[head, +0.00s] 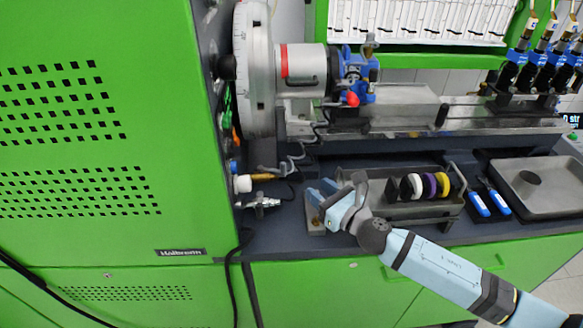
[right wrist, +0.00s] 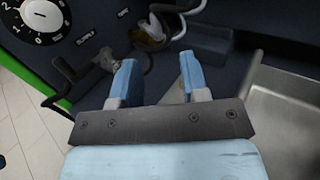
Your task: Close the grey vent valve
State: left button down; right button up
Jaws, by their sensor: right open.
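A grey metal valve-like fitting (head: 263,203) sticks out from the side of the green cabinet, low above the bench; I take it for the vent valve. In the right wrist view a grey fitting (right wrist: 86,68) sits left of the fingers, near small labels too blurred to read surely. Whether its handle is open or closed cannot be told. My right gripper (head: 322,191) is open and empty, to the right of the fitting and apart from it. Its two blue fingers (right wrist: 158,76) point toward the dark panel. My left gripper is not in view.
Hoses and a numbered dial (right wrist: 42,16) are close by. A rack of coloured rings (head: 430,186), blue-handled tools (head: 490,203) and a grey tray (head: 545,205) stand right on the bench.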

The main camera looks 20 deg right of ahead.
aim_at(285, 167)
jog(key=shift+s+d+n+g+y, duration=0.2)
jog(key=shift+s+n+g+y, duration=0.1)
jog(key=shift+y, duration=0.1)
jog(key=x, duration=1.3)
jog(key=shift+w+a+p, duration=0.25)
jog(key=shift+w+p, duration=0.1)
jog(key=shift+p, duration=0.05)
jog(key=shift+c, duration=0.4)
grip_shut()
